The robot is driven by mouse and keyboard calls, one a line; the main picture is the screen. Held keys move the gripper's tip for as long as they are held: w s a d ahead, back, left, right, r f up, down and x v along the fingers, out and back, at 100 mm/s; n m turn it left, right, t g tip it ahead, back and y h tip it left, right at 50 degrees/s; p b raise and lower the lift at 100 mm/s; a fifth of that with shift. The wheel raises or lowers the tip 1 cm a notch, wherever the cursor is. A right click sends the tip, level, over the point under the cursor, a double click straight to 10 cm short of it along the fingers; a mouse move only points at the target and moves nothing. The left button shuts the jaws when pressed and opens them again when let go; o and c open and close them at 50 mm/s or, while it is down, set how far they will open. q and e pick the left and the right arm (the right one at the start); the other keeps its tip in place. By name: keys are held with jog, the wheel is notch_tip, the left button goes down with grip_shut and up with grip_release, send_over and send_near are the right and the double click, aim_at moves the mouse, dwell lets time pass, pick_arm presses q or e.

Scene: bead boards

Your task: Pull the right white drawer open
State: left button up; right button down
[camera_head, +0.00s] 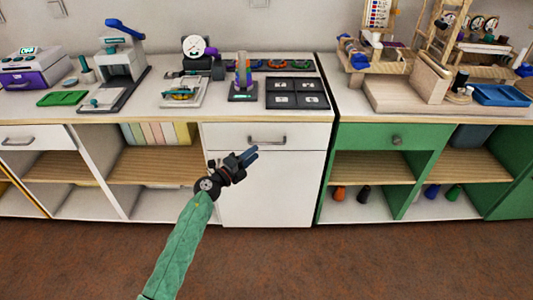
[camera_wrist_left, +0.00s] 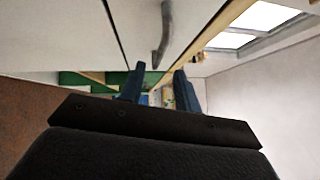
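The right white drawer (camera_head: 304,135) is a closed front under the counter, with a grey bar handle (camera_head: 267,141). My left gripper (camera_head: 251,155) is just below and left of that handle in the head view. In the left wrist view the handle (camera_wrist_left: 163,35) stands out from the white front (camera_wrist_left: 138,18), beyond the fingertips. The two blue fingers of the left gripper (camera_wrist_left: 158,72) are apart with nothing between them. I cannot tell whether a finger touches the handle. My right gripper is not in view.
A left white drawer (camera_head: 35,138) is at the far left. A white door (camera_head: 270,195) lies below the right drawer. A green cabinet (camera_head: 380,136) adjoins on the right. The counter (camera_head: 225,113) holds a black tray (camera_head: 296,93) and several devices. The brown floor (camera_head: 330,260) in front is clear.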

aim_at(267, 144)
pick_arm(q)
jog(key=shift+x, duration=3.8)
grip_shut()
